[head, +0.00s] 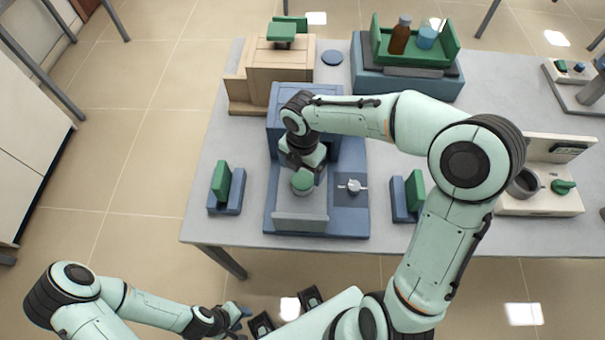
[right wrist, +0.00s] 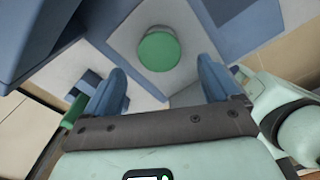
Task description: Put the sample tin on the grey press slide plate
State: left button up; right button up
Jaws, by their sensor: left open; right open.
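The sample tin (head: 302,183), round with a green lid, is upright on the grey press slide plate (head: 300,212), towards the plate's back end. In the right wrist view the tin (right wrist: 158,50) stands on the pale plate (right wrist: 125,38), just beyond my fingertips. My right gripper (right wrist: 161,68) is open, its blue fingers apart on either side of the line to the tin, not touching it. In the head view my right wrist hides part of the space above the tin. My left gripper (head: 243,313) is open and empty, low in front of the table.
The blue press (head: 350,150) stands around the plate, with a small silver handle (head: 352,186) to the right. Blue stands with green blocks flank it, left (head: 226,205) and right (head: 398,207). A wooden unit (head: 272,65) and a bottle tray (head: 408,75) stand behind.

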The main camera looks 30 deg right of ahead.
aim_at(302, 180)
jog(key=shift+r+p, duration=0.3)
jog(key=shift+r, duration=2.4)
